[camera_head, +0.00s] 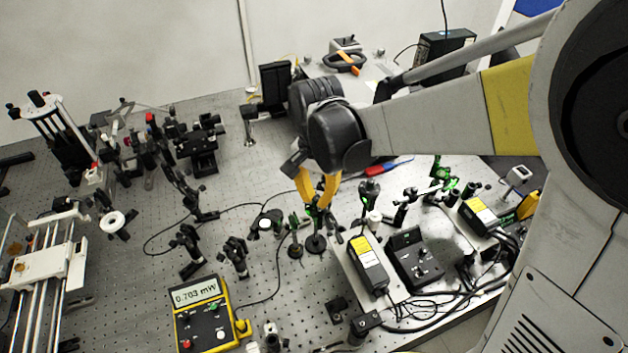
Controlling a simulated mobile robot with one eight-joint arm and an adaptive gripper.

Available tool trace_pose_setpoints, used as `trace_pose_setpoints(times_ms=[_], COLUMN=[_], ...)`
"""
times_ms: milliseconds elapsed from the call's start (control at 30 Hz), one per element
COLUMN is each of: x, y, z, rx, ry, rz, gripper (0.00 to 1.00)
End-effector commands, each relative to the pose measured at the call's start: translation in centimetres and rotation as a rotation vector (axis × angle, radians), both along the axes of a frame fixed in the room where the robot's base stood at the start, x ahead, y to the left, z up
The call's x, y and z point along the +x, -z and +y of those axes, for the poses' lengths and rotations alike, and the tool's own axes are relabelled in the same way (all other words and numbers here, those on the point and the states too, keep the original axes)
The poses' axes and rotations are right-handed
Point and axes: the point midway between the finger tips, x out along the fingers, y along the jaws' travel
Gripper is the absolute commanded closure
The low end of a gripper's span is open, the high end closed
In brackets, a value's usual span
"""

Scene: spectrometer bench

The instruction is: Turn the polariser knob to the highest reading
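My gripper (318,204) points down over the middle of the optical bench, with its two yellow fingers converging at the tips. The tips are at the top of a small post-mounted optic (316,242) with green on it. The polariser knob cannot be made out for certain; the fingers cover part of this mount. Whether the fingers touch or grip anything is too small to tell. A yellow power meter (214,333) at the bottom left of centre reads about 0.703 mW on its display (195,294).
Another post mount (294,248) stands close left of the fingers. A yellow-topped black box (368,264) and a black control box (414,260) stand close right. Several mounts (187,248) crowd the left. A rail stage (45,265) is far left. Bare perforated bench (110,285) shows between.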

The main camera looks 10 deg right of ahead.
Motion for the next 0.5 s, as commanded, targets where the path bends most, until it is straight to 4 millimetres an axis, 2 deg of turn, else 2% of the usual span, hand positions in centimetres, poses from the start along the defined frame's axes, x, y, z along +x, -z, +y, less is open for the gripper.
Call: trace_pose_setpoints(times_ms=[33, 67, 100, 367, 500], x=[0.0, 0.0, 0.0, 0.0, 0.0], y=[0.0, 0.0, 0.0, 0.0, -1.0], z=[0.0, 0.0, 0.0, 0.0, 0.0], rx=[0.0, 0.0, 0.0, 0.0, 0.0], ry=[0.0, 0.0, 0.0, 0.0, -0.001], rz=[0.0, 0.0, 0.0, 0.0, 0.0], gripper=[0.76, 0.67, 0.62, 0.62, 0.62])
